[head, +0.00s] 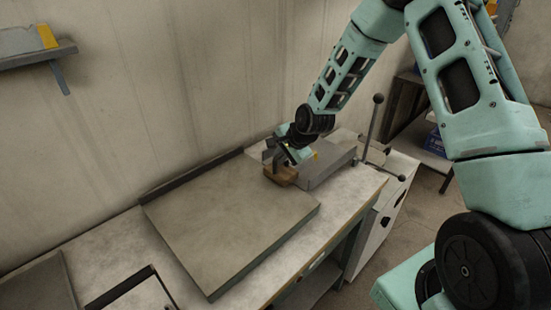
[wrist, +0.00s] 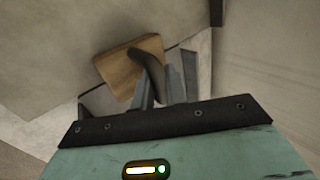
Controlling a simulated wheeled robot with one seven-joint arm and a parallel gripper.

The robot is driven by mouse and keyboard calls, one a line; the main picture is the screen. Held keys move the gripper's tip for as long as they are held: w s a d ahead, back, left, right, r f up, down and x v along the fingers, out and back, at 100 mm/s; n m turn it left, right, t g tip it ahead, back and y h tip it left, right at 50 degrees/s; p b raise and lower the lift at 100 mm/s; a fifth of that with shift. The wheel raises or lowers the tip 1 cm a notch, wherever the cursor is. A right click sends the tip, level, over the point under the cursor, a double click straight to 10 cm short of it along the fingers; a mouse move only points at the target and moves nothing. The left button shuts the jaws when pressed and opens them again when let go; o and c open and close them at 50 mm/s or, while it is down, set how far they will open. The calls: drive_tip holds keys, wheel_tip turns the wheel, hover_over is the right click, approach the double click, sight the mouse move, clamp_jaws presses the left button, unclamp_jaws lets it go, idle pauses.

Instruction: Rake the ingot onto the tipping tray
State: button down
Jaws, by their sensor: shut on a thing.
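My gripper (head: 277,152) is at the far right end of a large flat grey slab (head: 225,215) on the bench. In the wrist view, my gripper (wrist: 162,98) is shut on the dark curved handle (wrist: 150,62) of a tan wooden block (wrist: 118,70). The block also shows in the head view (head: 280,175), low at the slab's far corner; I cannot tell whether it touches the slab. I cannot make out an ingot in either view. I cannot tell for certain which surface is the tipping tray.
A grey box-like body (head: 330,166) stands right beside my gripper. A lever with a ball knob (head: 377,100) rises beyond it. A dark raised strip (head: 195,177) runs along the slab's wall side. A dark-edged frame (head: 128,287) and a dark plate (head: 38,283) lie at the lower left.

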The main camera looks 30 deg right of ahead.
drive_tip(key=shift+w+d+p, duration=0.2)
drive_tip(key=shift+w+d, duration=0.15)
drive_tip(key=shift+d, duration=0.7)
drive_tip(key=shift+w+d+p, duration=0.2)
drive_tip(key=shift+w+d, duration=0.1)
drive_tip(key=shift+d, duration=0.75)
drive_tip(key=shift+w+d+p, duration=0.2)
drive_tip(key=shift+w+d, duration=0.15)
drive_tip(key=shift+d, duration=0.7)
drive_tip(key=shift+s+a, duration=0.15)
drive_tip(key=shift+a, duration=0.4)
drive_tip(key=shift+s+a, duration=0.15)
drive_tip(key=shift+a, duration=0.35)
drive_tip(key=shift+s+a+r+p, duration=0.15)
drive_tip(key=shift+r+p, duration=0.6)
drive_tip(key=shift+r, duration=0.4)
drive_tip(key=shift+w+a+r+p, duration=0.1)
drive_tip(key=shift+a+r+p, duration=0.1)
drive_tip(key=shift+r+p, duration=0.75)
drive_tip(key=shift+s+a+r+p, duration=0.15)
drive_tip(key=shift+r+p, duration=0.4)
drive_tip(key=shift+r, duration=0.8)
